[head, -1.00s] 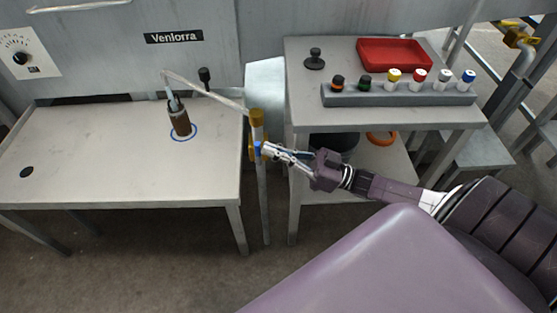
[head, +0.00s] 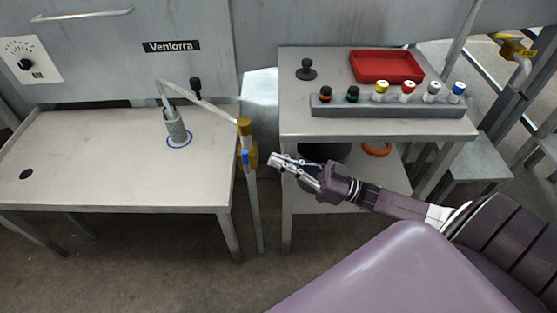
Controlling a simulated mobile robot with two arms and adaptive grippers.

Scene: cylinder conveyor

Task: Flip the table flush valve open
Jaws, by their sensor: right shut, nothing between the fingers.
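The table flush valve (head: 250,156) is a brass-yellow fitting on an upright pipe beside the right edge of the left table. A grey ribbed cylinder (head: 176,128) stands in a blue ring on the left table (head: 100,165), under the end of the spout pipe (head: 215,105). My left gripper is not in view.
The right table (head: 400,130) holds a black-knobbed piece (head: 306,69), a red tray (head: 386,66) and a grey rack (head: 395,106) of several capped vials. An orange ring (head: 376,149) lies on its lower shelf. The left table's front is clear.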

